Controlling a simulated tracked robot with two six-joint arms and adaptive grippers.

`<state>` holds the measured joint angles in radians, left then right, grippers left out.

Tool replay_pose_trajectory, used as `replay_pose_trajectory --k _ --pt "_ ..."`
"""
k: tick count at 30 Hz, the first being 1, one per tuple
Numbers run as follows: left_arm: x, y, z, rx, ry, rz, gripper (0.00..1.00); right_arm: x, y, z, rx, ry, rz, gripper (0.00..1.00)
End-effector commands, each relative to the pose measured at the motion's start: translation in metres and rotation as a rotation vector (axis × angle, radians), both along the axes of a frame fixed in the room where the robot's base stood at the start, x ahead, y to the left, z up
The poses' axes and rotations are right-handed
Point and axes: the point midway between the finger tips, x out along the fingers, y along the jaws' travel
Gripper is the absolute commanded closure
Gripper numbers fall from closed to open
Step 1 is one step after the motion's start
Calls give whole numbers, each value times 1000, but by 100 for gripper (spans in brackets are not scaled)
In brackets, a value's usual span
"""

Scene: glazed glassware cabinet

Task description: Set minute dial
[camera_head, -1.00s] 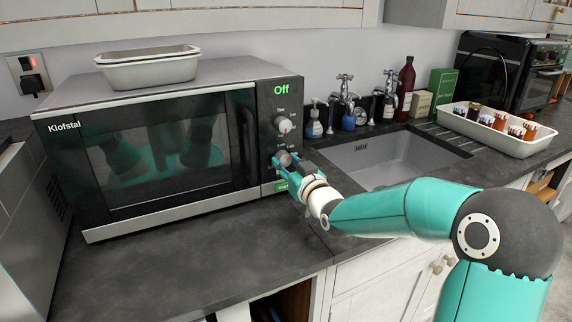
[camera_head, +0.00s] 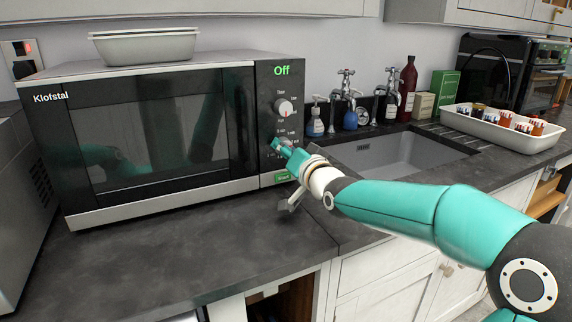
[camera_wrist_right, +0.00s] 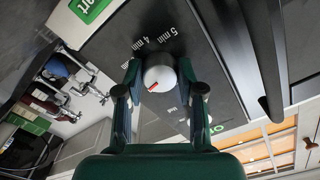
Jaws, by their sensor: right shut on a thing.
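The black and silver microwave (camera_head: 150,205) stands on the counter with its door shut and its display (camera_head: 282,70) reading "Off". The upper dial (camera_head: 284,108) is a pale round knob with a red mark. Below it, the minute dial is largely hidden behind my right gripper (camera_head: 285,148) in the head view. In the right wrist view, the minute dial (camera_wrist_right: 160,75) is a whitish knob with a red pointer, near "4 min" and "5 min" labels. My right gripper (camera_wrist_right: 160,93) is shut on it, one finger on each side. My left gripper is not in view.
A green Start button (camera_head: 283,177) sits just below the gripper. A pale dish (camera_head: 145,46) rests on top of the microwave. A sink (camera_head: 385,155), taps and bottles are to the right, with a white tray (camera_head: 500,130) of jars beyond. The counter in front is clear.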

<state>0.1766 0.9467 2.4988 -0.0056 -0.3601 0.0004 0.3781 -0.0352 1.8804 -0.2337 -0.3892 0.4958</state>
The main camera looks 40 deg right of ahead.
Motion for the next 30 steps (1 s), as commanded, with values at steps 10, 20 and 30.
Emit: replay_pose_trajectory --k 10,20,30 --pt "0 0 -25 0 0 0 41 0 0 -2 151 -47 -1 97" --pt "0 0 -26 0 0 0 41 0 0 -1 176 -53 -1 97" --pt "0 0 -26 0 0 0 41 0 0 0 174 -52 0 38"
